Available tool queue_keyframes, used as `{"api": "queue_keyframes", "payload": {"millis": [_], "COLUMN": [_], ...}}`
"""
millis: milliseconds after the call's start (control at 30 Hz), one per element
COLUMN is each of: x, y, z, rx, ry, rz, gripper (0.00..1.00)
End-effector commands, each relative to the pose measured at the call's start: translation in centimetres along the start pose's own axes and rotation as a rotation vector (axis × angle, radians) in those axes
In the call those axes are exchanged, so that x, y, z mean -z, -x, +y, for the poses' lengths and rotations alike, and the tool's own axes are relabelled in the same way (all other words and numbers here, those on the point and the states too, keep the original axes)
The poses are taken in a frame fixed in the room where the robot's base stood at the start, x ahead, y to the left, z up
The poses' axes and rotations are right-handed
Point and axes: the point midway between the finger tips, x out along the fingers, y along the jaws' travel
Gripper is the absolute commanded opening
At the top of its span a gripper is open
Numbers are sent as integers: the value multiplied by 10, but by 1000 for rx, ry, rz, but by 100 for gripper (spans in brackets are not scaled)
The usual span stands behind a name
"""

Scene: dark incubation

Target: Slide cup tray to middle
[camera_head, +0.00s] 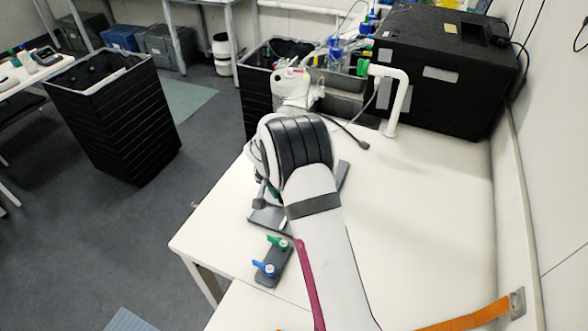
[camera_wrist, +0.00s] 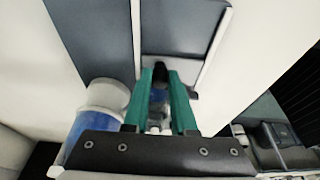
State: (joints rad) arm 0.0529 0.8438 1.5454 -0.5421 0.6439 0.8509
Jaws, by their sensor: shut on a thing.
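My gripper (camera_wrist: 160,118) has green fingers, seen close up in the wrist view. They are shut on a narrow, dark part between them, which I take to be part of the cup tray; the contact is partly hidden. Dark grey flat panels (camera_wrist: 92,38) with a white strip lie beyond the fingers. A blue-and-white cylindrical thing, perhaps a cup (camera_wrist: 106,95), is just left of the fingers. In the head view, grey pieces of the tray (camera_head: 262,218) show on the white table beside my arm. My wrist hides most of the tray and the fingertips.
A small dark holder (camera_head: 268,275) with blue and green knobs is at the table's front left edge. A black box (camera_head: 445,75), white pipe (camera_head: 398,105) and sink (camera_head: 345,95) are at the back. The white table (camera_head: 430,220) is clear right of my arm.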

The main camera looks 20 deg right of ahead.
Motion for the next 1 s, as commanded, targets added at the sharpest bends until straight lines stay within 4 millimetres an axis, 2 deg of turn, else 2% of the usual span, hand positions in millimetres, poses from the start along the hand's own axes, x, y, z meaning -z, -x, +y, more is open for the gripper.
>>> {"api": "queue_keyframes", "payload": {"millis": [433, 800, 1000], "x": [-6, -30, -34], "y": [2, 9, 10], "z": [0, 0, 0], "rx": [1, 1, 0], "ry": [1, 1, 0], "rz": [0, 0, 0], "gripper": [5, 5, 5]}}
